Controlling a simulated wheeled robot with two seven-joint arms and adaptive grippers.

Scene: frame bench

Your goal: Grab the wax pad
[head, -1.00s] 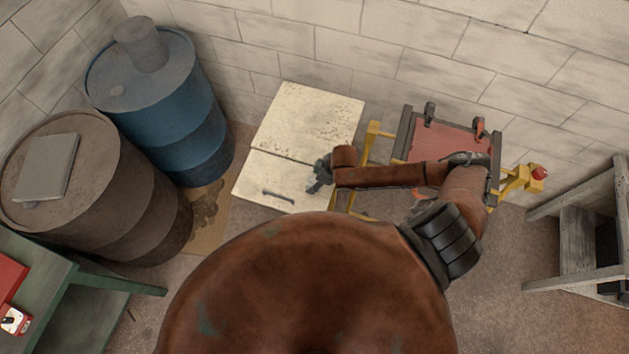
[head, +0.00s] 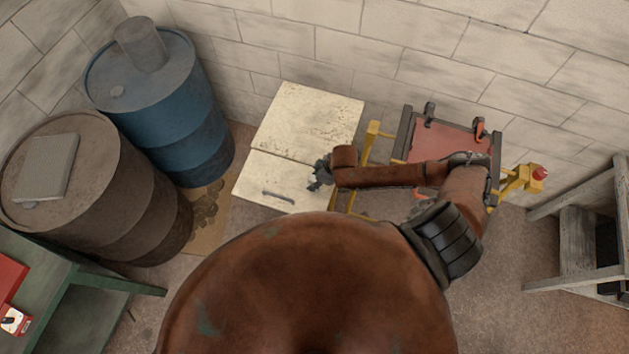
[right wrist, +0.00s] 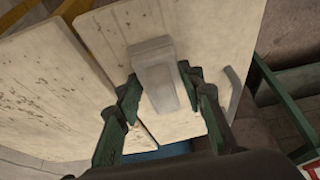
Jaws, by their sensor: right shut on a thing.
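A pale grey, block-shaped pad, which I take for the wax pad (right wrist: 155,70), sits between the fingers of my right gripper (right wrist: 163,88) in the right wrist view. The fingers are shut on its sides, and its far end sticks out past the fingertips. In the head view my right gripper (head: 316,179) is over the right side of the cream cabinet (head: 303,115), and only a small pale bit of the pad shows at its tips. Whether the pad touches the cabinet, I cannot tell. My left gripper is not in view.
The cabinet has a dark handle (head: 278,195). A blue drum (head: 165,110) and a brown drum (head: 120,200) with a grey slab (head: 45,168) on it stand left. A yellow-framed stand with a red panel (head: 445,142) is right, near a grey wooden rack (head: 578,240).

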